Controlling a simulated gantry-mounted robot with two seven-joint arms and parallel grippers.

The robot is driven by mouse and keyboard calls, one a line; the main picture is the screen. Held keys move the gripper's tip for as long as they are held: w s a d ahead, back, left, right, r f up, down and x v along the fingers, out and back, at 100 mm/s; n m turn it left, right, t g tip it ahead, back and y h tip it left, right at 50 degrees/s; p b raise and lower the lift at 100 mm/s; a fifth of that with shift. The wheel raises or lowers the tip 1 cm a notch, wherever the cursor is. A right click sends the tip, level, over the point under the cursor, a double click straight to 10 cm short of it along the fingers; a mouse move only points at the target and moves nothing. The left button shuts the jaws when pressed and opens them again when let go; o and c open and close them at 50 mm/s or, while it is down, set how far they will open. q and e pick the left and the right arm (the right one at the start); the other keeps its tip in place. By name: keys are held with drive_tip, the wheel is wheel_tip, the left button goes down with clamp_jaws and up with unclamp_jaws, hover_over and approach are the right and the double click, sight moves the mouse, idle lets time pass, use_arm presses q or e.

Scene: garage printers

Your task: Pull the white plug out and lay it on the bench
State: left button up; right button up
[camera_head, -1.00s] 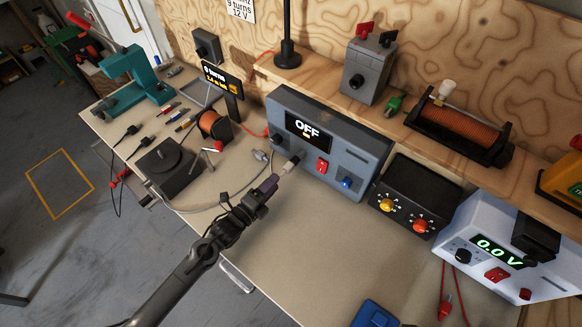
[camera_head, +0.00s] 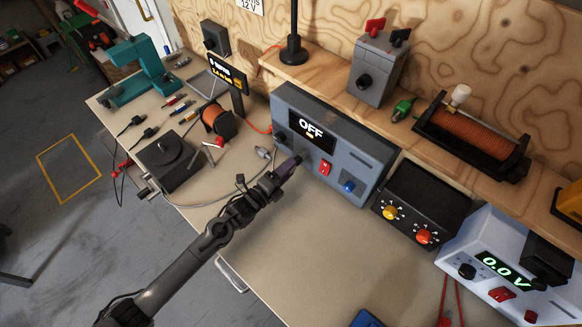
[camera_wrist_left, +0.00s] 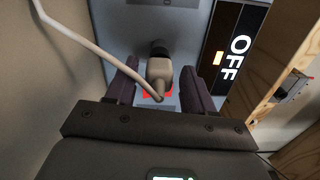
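The white plug (camera_wrist_left: 158,72) shows in the left wrist view with its pale cable (camera_wrist_left: 85,42) running off to the upper left. Its front end meets a dark round socket (camera_wrist_left: 158,47) on the grey panel. My left gripper (camera_wrist_left: 159,80) has a purple finger on each side of the plug, with a narrow gap on both sides, so it is open around it. In the head view my left gripper (camera_head: 288,166) is at the front of the grey OFF unit (camera_head: 345,133) and hides the plug. My right gripper is not in view.
The bench (camera_head: 285,235) is bare in front of the unit. A black box with knobs (camera_head: 420,210) and a voltage supply (camera_head: 500,260) stand to the right.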

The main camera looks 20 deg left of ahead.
use_arm(q)
clamp_jaws()
drive_tip(key=shift+s, duration=0.15)
use_arm(e)
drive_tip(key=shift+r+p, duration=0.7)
drive_tip(key=shift+p, duration=0.05)
use_arm(q)
drive_tip(key=shift+p+v, duration=0.65)
drive_tip(key=shift+v, duration=1.85)
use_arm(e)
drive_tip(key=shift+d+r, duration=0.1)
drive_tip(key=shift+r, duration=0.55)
